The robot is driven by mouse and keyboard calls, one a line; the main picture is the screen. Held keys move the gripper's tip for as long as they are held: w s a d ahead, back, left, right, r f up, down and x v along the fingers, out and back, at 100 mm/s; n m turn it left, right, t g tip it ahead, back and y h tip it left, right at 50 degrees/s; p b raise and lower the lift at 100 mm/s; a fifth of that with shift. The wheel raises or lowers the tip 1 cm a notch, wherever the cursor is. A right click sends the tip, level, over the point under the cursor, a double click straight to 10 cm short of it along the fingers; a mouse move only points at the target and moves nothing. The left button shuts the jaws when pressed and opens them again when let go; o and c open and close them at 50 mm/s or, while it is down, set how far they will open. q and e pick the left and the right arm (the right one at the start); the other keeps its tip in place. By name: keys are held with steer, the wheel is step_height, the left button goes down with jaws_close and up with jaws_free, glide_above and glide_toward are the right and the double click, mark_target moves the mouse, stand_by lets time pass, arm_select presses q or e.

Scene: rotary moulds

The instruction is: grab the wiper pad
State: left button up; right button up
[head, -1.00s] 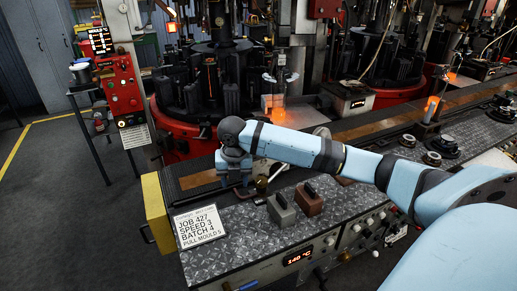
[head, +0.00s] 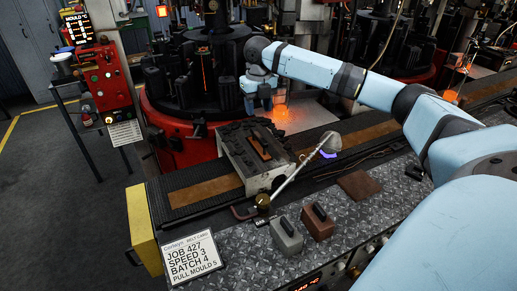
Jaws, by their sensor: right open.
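Two small blocks with dark handles stand side by side on the tread-plate bench: a grey block (head: 287,237) and a reddish-brown block (head: 319,225). A flat dark-brown square (head: 358,185) lies on the bench behind and to their right. I cannot tell for certain which of these is the wiper pad. My right gripper (head: 263,103) is open, well behind the blocks, beside the orange glow at the machine. It points down, touches neither block, and its fingertips are small and hard to see. My left gripper is not in view.
A grey mould box (head: 238,163) with a brown-topped handle sits on the belt (head: 205,192). A slanted lever (head: 295,178) rises between box and bench. A job card (head: 193,257) stands at the front left. A red control box (head: 106,80) is farther left.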

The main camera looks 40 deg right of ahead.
mark_target(259, 135)
steer(key=f, duration=0.7)
steer(key=shift+s+a, duration=0.15)
steer(key=shift+s, duration=0.05)
steer(key=shift+s+f, duration=0.1)
steer(key=shift+f, duration=0.4)
steer(key=f, duration=0.1)
steer(key=f+p, duration=0.1)
steer(key=f, duration=0.1)
steer(key=shift+s+a+f, duration=0.15)
steer(key=shift+s+f, duration=0.05)
steer(key=shift+f, duration=0.6)
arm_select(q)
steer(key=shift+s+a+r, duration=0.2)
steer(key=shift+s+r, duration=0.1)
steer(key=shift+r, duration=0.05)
arm_select(e)
steer(key=shift+r, duration=0.1)
jaws_close()
